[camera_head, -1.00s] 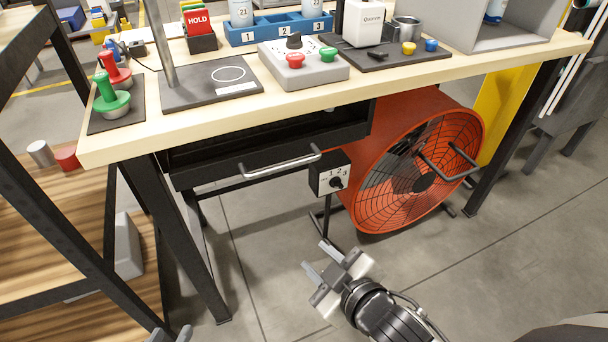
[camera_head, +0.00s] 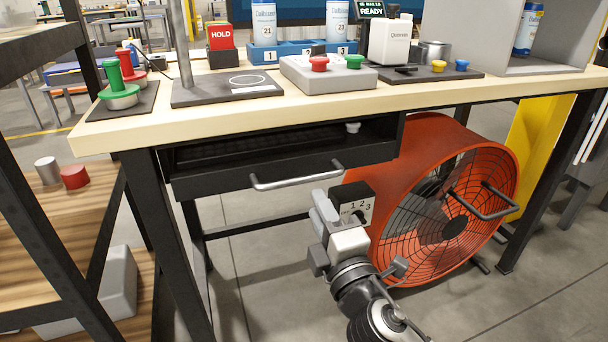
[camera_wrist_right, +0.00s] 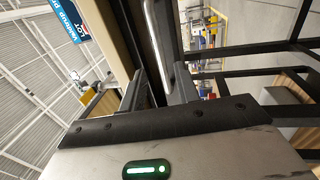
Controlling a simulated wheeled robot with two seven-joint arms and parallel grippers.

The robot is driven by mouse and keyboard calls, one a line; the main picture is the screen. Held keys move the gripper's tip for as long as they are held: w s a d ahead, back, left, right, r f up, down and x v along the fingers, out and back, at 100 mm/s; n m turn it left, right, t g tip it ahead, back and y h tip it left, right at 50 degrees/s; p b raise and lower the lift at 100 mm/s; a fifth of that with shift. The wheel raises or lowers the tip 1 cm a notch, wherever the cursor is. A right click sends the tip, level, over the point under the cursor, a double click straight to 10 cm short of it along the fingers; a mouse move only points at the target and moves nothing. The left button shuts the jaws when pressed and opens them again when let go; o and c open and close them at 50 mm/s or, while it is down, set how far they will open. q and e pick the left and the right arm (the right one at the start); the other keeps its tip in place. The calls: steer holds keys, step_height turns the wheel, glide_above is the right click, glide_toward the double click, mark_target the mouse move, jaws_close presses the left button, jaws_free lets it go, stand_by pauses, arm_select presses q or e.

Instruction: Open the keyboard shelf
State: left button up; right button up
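The keyboard shelf (camera_head: 215,183) is a black drawer-like tray under the tabletop, with a silver bar handle (camera_head: 297,178) on its front. The dark inside of the shelf shows through the gap above its front. My right gripper (camera_head: 321,226) is below the handle's right end and in front of the shelf, with its fingers apart. In the right wrist view, the open fingers (camera_wrist_right: 159,82) point along the dark shelf front, and the silver handle (camera_wrist_right: 161,42) runs ahead between them. I cannot tell whether they touch it. My left gripper is out of view.
Black table legs and a shelving rack (camera_head: 60,235) stand on the left. Stamps, bottles and a button box (camera_head: 327,75) are on the tabletop (camera_head: 200,118). The floor in front is clear.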

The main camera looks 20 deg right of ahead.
mark_target(306, 182)
steer(key=w, duration=0.2)
steer(key=w+r, duration=0.1)
steer(key=w, duration=0.5)
steer(key=shift+a+r, duration=0.15)
steer(key=shift+r, duration=0.1)
jaws_close()
